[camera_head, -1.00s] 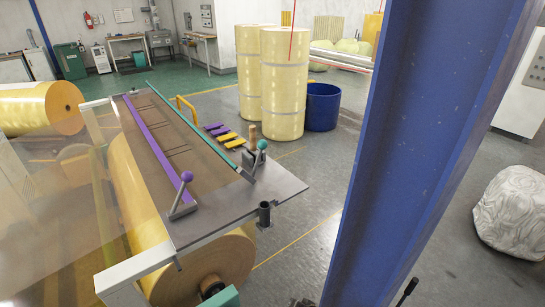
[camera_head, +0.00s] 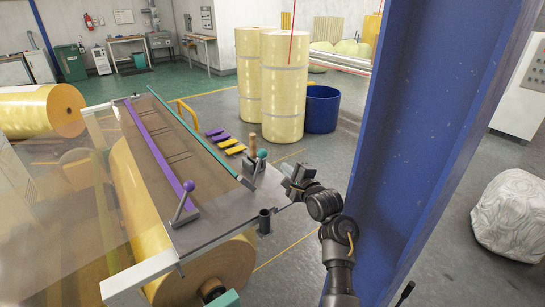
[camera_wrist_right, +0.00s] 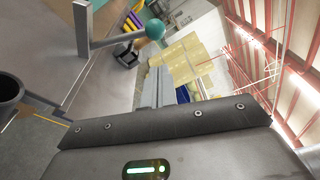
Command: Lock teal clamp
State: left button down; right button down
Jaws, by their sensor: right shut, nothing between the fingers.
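The teal clamp is a long thin teal bar (camera_head: 190,122) along the right side of the machine's table. Its lever, with a teal ball knob (camera_head: 262,154), stands up at the bar's near end. In the right wrist view the ball knob (camera_wrist_right: 155,28) and the grey lever show at the upper left. My right gripper (camera_head: 289,174) is just to the right of the lever, over the table's right edge; they look apart. It is shut and empty, and its fingers (camera_wrist_right: 152,88) show in the right wrist view. My left gripper is out of view.
A purple bar (camera_head: 155,140) with a purple ball lever (camera_head: 189,186) lies to the left on the same table (camera_head: 215,225). A dark cup-like holder (camera_head: 264,221) sits at the near right corner. Purple and yellow pieces (camera_head: 231,146) lie behind the teal lever. A blue column stands at right.

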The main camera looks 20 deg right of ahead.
jog(key=shift+w, duration=0.1)
jog(key=p+x, duration=0.1)
jog(key=x, duration=0.8)
jog(key=shift+w+a+p, duration=0.15)
jog(key=shift+w+p, duration=0.25)
jog(key=shift+f, duration=0.1)
